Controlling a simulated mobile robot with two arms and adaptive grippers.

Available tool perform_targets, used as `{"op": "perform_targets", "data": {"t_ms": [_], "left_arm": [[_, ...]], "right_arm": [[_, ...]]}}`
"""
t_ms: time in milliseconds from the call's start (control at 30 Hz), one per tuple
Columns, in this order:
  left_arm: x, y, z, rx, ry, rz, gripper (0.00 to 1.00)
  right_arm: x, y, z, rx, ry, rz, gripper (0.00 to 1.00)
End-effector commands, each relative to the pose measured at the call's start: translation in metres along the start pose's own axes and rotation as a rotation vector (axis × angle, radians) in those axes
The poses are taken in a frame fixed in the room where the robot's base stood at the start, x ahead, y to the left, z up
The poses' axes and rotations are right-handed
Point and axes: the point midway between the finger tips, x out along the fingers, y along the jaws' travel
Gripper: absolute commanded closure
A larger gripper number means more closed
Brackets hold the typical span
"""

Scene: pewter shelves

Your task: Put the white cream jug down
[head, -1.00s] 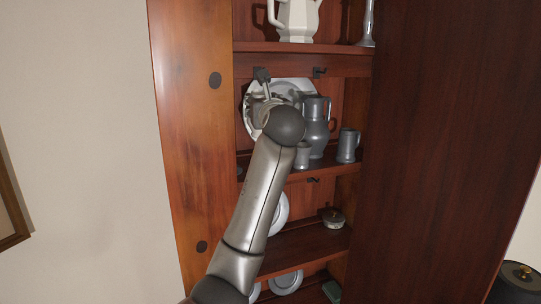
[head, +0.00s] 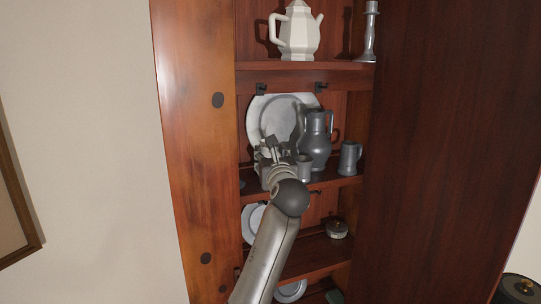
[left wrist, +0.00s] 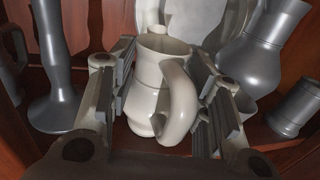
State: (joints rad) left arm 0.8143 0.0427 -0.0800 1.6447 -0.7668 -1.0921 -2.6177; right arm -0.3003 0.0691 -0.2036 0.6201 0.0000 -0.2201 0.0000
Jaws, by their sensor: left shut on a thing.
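The white cream jug (left wrist: 150,88) is upright between the fingers of my left gripper (left wrist: 160,75) in the left wrist view, its handle toward the camera. My left gripper is shut on it. In the head view my left gripper (head: 270,152) is low over the left part of the middle shelf (head: 325,181), in front of the plates. The jug is mostly hidden there behind the gripper. Its base is close to the shelf; I cannot tell whether it touches. My right gripper is not in view.
A large pewter pitcher (head: 315,145), a small cup (head: 304,168) and a mug (head: 349,158) stand to the right on the same shelf. Plates (head: 283,118) lean behind. A dark pewter candlestick-like piece (left wrist: 52,75) stands close on the left. A white teapot (head: 299,36) is above.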

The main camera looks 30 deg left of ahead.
Motion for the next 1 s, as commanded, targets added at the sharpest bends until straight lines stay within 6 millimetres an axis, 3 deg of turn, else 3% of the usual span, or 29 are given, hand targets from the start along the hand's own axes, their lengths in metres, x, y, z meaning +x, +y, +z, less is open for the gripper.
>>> {"op": "perform_targets", "data": {"t_ms": [167,200,367,767,1000], "left_arm": [[0.0,0.001,0.0,0.0,-0.002,0.001,0.99],[0.0,0.0,-0.002,0.0,0.0,0.001,0.54],[0.0,0.0,-0.002,0.0,0.0,0.001,0.34],[-0.002,0.0,-0.001,-0.001,0.0,0.001,0.33],[-0.036,0.0,-0.004,-0.003,-0.003,-0.001,0.33]], "right_arm": [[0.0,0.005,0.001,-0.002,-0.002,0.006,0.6],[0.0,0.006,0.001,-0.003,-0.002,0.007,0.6],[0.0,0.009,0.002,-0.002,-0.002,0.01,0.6],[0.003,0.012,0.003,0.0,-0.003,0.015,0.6],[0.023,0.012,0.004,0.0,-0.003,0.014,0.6]]}}
